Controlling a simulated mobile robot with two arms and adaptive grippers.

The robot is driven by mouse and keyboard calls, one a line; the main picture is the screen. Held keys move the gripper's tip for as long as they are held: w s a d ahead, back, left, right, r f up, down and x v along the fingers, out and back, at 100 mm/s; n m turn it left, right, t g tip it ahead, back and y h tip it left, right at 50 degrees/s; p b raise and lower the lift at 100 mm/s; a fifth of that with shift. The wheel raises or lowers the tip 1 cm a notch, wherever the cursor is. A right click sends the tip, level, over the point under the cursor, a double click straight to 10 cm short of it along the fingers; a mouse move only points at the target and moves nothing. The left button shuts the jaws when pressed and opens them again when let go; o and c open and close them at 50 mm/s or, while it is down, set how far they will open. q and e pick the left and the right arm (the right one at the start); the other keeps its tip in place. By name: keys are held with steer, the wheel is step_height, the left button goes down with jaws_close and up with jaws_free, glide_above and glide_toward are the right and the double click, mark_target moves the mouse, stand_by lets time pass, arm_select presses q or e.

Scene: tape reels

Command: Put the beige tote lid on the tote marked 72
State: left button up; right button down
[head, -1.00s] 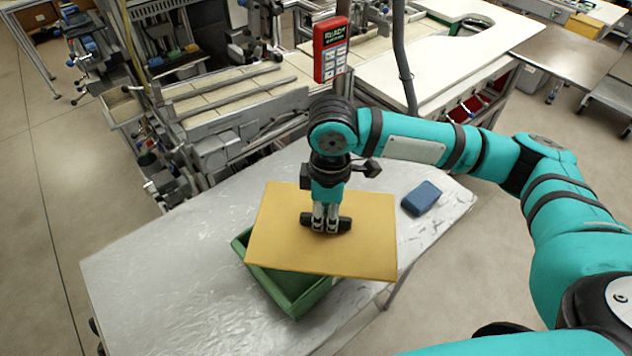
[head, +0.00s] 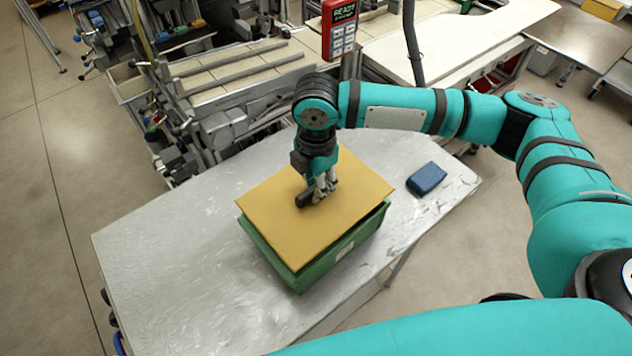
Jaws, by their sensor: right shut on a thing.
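The beige tote lid (head: 290,232) is a flat board with a dark handle (head: 306,198) on top. It lies over the green tote (head: 322,266) on the silver table, nearly in line with it. The tote's right and front walls show below the lid, and a strip of its rim shows at the right. A pale label is on the tote's front right wall, but its number is too small to read. My right gripper (head: 322,190) points down and is shut on the lid's handle. I cannot tell if the lid rests fully on the rim. My left gripper is not in view.
A blue block (head: 426,179) lies on the silver table (head: 170,270) to the right of the tote. The table's left part is clear. Behind it stands machinery with a red display box (head: 340,28) on a post.

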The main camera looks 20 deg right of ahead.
step_height(320, 180, down, 4)
steer(key=b, duration=0.3)
steer(key=shift+r, duration=0.2)
steer(key=shift+f, duration=0.65)
steer(key=c, duration=1.1)
jaws_free()
steer(key=shift+r, duration=0.1)
step_height(320, 180, up, 12)
steer(key=shift+f, duration=0.1)
